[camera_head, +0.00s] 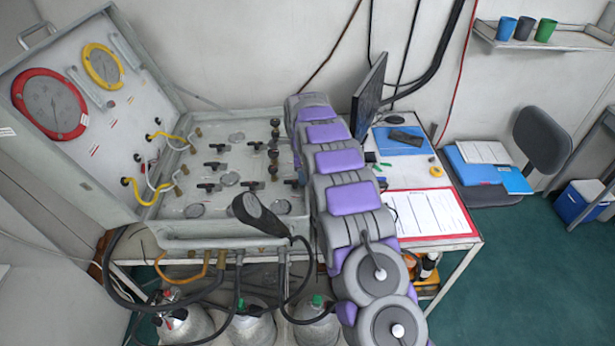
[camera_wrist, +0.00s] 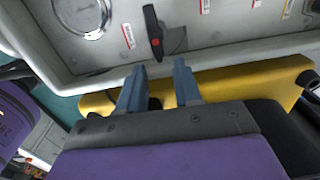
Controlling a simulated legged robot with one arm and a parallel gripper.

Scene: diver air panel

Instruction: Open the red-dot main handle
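In the head view, the open panel case (camera_head: 165,240) holds several small black handles; I cannot tell which has the red dot. My purple and grey arm runs along the case's right side. My gripper cannot be made out there.
A gauge (camera_wrist: 82,14) lies left of the handle in the wrist view. A yellow object (camera_wrist: 235,88) is behind the fingers, below the panel rim. In the head view, a black handset (camera_head: 262,215) is at the case's front edge, and a clipboard (camera_head: 430,213) lies right of my arm.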

